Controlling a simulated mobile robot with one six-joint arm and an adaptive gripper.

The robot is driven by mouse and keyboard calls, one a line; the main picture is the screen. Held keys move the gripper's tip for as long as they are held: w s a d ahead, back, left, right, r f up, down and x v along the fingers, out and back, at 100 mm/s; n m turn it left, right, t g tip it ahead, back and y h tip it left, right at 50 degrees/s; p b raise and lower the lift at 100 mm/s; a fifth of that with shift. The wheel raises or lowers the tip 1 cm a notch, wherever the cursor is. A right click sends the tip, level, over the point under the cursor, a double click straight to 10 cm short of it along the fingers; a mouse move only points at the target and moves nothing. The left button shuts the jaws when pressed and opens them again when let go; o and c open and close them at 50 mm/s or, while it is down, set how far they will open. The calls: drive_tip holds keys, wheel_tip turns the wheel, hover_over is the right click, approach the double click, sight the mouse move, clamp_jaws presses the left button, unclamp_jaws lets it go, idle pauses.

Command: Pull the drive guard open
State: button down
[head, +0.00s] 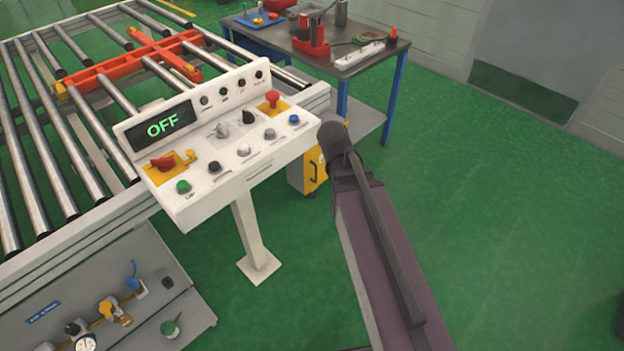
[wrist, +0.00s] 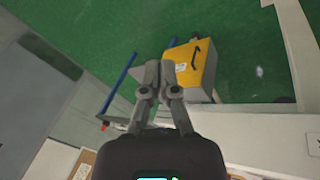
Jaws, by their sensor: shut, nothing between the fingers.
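The drive guard (wrist: 203,53) is a yellow panel with a black bar handle (wrist: 195,60) on a pale box. In the wrist view it lies just beyond and to the right of my fingertips. In the head view the yellow guard (head: 309,180) shows low behind the control panel, partly hidden by my arm. It looks closed against its box. My gripper (wrist: 160,68) is shut and empty. Its fingertips overlap the guard's left edge in the picture, but I see no grip on the handle. The gripper is hidden behind my arm in the head view.
A control console (head: 232,150) reading OFF stands on a post beside the roller conveyor (head: 40,150). A workbench (head: 345,65) with blue legs and tools stands behind. Valves and a gauge (head: 86,343) sit at lower left. Green floor (head: 500,200) at right is clear.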

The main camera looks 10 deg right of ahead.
drive_tip(key=w+d+f+n+t+h+b, duration=0.25)
drive_tip(key=w+f+b, duration=0.65)
drive_tip(key=f+b, duration=0.45)
drive_tip(key=n+t+b, duration=1)
drive_tip(key=t+b, duration=0.2)
drive_tip(key=b, duration=2.8)
approach(311, 171)
wheel_tip(311, 171, up, 4)
drive_tip(key=s+a, duration=0.1)
drive_tip(key=s, duration=0.2)
drive_tip(key=shift+w+g+h, duration=0.15)
drive_tip(key=shift+g+h, duration=0.1)
drive_tip(key=shift+h, duration=0.2)
drive_tip(key=shift+w, duration=0.1)
drive_tip(key=shift+x, duration=4.9)
drive_tip(key=shift+d+f, duration=0.1)
drive_tip(key=shift+s, duration=0.2)
